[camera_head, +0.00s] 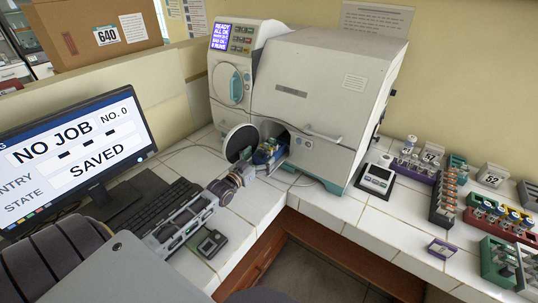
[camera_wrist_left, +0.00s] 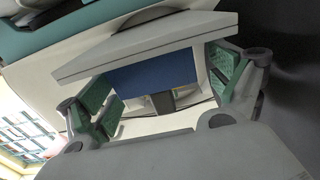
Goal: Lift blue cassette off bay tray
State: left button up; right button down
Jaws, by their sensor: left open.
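The blue cassette (camera_head: 268,152) sits at the mouth of the open lower bay of the white incubator (camera_head: 318,88). In the left wrist view a blue face, apparently the cassette (camera_wrist_left: 155,76), shows between the fingers, below a pale grey slab (camera_wrist_left: 150,43). My left gripper (camera_head: 256,164) reaches up to the bay mouth from the lower left. In the wrist view its green-padded fingers (camera_wrist_left: 160,85) are spread on either side of the blue face, with gaps visible. The bay tray cannot be made out clearly. My right gripper is not in view.
A round bay door (camera_head: 240,141) stands open left of the bay. A monitor (camera_head: 75,142) and keyboard (camera_head: 150,214) are at left, with a small dark device (camera_head: 211,243) near the counter edge. A scale (camera_head: 377,178) and several racks stand at right.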

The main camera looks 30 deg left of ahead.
aim_at(265, 154)
pick_arm(q)
jog(key=shift+w+d+p, duration=0.2)
jog(key=shift+w, duration=0.9)
jog(key=shift+w+d+p, duration=0.15)
jog(key=shift+w+p, duration=0.05)
jog(key=shift+w, duration=0.9)
jog(key=c, duration=1)
